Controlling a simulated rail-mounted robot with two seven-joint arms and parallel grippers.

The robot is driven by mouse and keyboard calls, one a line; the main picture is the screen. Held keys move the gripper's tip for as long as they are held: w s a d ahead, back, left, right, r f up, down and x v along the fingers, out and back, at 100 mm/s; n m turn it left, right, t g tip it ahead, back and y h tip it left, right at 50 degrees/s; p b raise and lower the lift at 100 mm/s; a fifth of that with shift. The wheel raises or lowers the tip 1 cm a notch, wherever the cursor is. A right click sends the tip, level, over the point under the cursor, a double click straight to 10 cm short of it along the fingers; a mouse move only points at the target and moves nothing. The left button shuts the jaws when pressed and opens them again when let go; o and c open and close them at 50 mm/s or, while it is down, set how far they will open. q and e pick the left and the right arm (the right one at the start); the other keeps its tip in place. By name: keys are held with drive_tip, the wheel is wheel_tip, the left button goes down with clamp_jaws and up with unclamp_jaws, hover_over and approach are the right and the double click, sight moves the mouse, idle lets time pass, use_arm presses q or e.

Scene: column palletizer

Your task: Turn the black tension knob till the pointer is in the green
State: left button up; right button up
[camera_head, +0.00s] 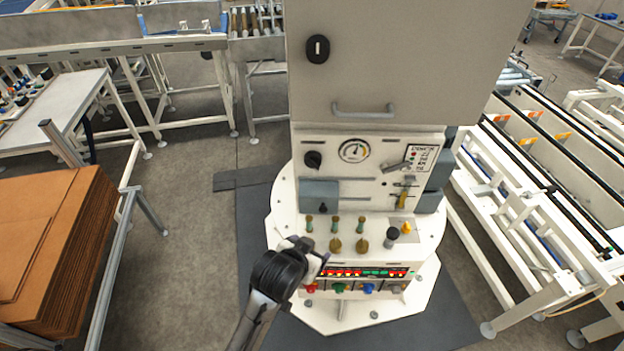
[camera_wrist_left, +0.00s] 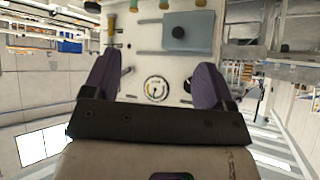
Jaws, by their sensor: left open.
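The upright panel of a pale machine carries a round black knob (camera_head: 313,159) on its left, beside a white dial gauge (camera_head: 354,151). The gauge has a coloured arc; its pointer is too small to read surely. My left gripper (camera_head: 306,252) is low in front of the machine, below the knob and apart from it. In the left wrist view the gripper (camera_wrist_left: 157,62) is open and empty, with the gauge (camera_wrist_left: 156,89) seen between its fingers. A dark part of the knob (camera_wrist_left: 187,84) shows beside the right finger, which hides some of it. My right gripper is not in view.
A grey-blue box (camera_head: 319,193) with a small black knob sticks out below the tension knob. Several brass-based posts (camera_head: 335,244) stand on the ledge below. A lever (camera_head: 396,167) and yellow handle (camera_head: 402,200) sit to the right. A door handle (camera_head: 363,112) juts out above.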

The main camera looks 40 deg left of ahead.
use_arm(q)
drive_tip(key=w+a+n+t+y, duration=0.1)
drive_tip(key=w+a+n+y, duration=0.15)
drive_tip(key=w+a, duration=0.2)
drive_tip(key=m+t+y, duration=0.1)
drive_tip(key=t+y, duration=0.4)
approach(312, 167)
drive_tip(key=p+x, duration=0.1)
drive_tip(key=x, duration=0.7)
drive_tip(key=shift+w+a, duration=0.25)
drive_tip(key=shift+w, duration=0.1)
drive_tip(key=shift+x, duration=0.8)
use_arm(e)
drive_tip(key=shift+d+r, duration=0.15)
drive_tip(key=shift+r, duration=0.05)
